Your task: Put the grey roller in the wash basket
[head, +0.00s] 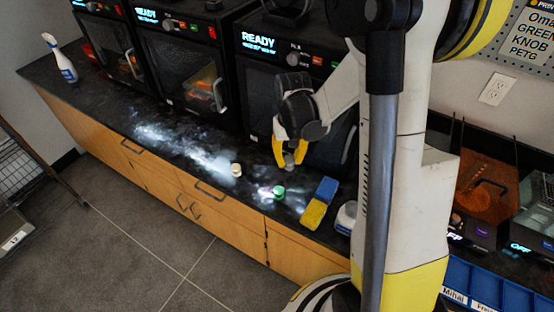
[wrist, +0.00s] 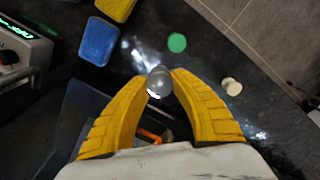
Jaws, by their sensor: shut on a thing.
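My gripper (head: 290,162) is low over the dark counter, in front of the right-hand printer. In the wrist view its yellow fingers (wrist: 160,74) are closed around the grey roller (wrist: 159,83), whose rounded end shows between the fingertips. I cannot tell whether the roller still touches the counter. I cannot make out a wash basket for certain in either view.
On the counter (head: 90,98) stand a green piece (head: 279,192), a cream piece (head: 236,169), a blue block (head: 326,188), a yellow block (head: 314,214) and a spray bottle (head: 60,62). Printers line the back. A wire rack (head: 22,175) stands at left; the floor between is clear.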

